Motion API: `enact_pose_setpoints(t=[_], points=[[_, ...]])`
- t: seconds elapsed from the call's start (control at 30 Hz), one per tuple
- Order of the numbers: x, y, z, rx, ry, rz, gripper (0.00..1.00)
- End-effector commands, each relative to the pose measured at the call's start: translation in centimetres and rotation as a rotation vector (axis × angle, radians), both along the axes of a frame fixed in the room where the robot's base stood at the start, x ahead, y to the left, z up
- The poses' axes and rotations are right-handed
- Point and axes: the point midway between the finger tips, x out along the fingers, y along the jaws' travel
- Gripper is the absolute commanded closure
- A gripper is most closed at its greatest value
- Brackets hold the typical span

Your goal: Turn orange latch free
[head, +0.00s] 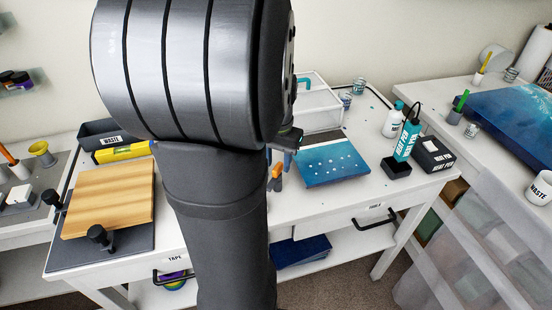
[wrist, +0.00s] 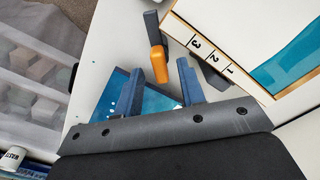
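The orange latch (wrist: 157,61) shows in the wrist view as an orange piece with a dark grey part behind it. In the head view the orange latch (head: 276,172) shows partly, beside my arm. My gripper (wrist: 157,66) is open, its two blue-grey fingers apart. In the wrist view the latch's orange end appears between the fingertips; I see no contact, and cannot tell the height between them. My arm hides most of this area in the head view.
In the wrist view a tray-like frame marked 1, 2, 3 (wrist: 196,43) lies close right of the latch, with a dark grey piece (wrist: 212,76) at its edge.

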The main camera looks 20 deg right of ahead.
Motion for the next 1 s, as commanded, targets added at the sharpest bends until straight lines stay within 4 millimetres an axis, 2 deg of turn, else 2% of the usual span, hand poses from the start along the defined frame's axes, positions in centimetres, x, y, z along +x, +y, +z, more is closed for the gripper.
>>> enact_pose_setpoints(t=[0.13, 0.4, 0.57, 0.6, 1.0], points=[[-0.04, 0.02, -0.8, 0.0, 0.0, 0.0, 0.64], [-0.03, 0.01, -0.87, 0.0, 0.0, 0.0, 0.66], [-0.02, 0.01, -0.85, 0.0, 0.0, 0.0, 0.97], [-0.02, 0.01, -0.84, 0.0, 0.0, 0.0, 1.0], [-0.01, 0.0, -0.82, 0.0, 0.0, 0.055, 1.0]])
